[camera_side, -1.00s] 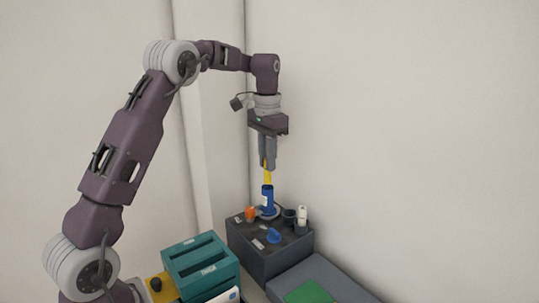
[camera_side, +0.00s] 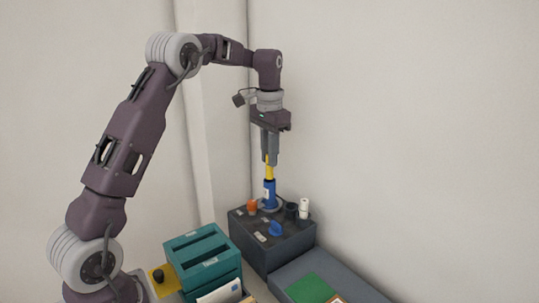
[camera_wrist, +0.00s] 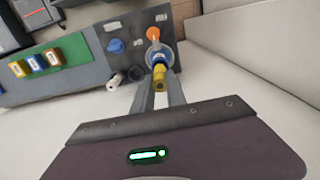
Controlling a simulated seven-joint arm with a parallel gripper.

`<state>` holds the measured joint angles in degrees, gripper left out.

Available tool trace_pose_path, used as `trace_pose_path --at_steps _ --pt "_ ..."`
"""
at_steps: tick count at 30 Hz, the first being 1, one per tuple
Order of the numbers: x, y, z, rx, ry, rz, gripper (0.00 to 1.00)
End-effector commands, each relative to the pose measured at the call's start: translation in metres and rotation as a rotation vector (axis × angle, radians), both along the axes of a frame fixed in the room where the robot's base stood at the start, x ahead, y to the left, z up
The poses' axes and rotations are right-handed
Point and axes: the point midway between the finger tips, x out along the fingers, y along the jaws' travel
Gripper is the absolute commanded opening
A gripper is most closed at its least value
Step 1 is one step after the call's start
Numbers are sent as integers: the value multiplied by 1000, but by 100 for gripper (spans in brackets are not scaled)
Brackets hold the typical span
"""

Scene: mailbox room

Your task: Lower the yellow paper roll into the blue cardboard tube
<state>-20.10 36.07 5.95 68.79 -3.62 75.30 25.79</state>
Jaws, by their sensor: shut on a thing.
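The yellow paper roll (camera_side: 269,172) is held upright between the fingers of my gripper (camera_side: 270,161), which is shut on it. The blue cardboard tube (camera_side: 269,194) stands upright directly below, with a pale label on its side. In the side view the roll's lower end meets the top of the tube; I cannot tell how far it is inside. In the wrist view the roll (camera_wrist: 160,78) shows between the fingertips and overlaps the blue tube (camera_wrist: 158,58). The tube's opening is hidden.
The tube stands in a round grey holder (camera_wrist: 147,53) on a dark box (camera_side: 273,250). An orange item (camera_side: 252,205), a blue item (camera_side: 275,228), a dark cup (camera_side: 291,210) and a white roll (camera_side: 304,208) stand close by. A teal tray unit (camera_side: 205,266) is left.

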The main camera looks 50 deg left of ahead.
Motion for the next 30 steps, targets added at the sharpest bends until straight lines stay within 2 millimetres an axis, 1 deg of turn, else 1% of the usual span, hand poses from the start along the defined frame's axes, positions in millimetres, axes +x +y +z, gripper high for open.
trace_pose_path --at_steps 11,30 --pt "0 0 0 0 0 0 0" --pt "0 0 -19 0 0 0 0"
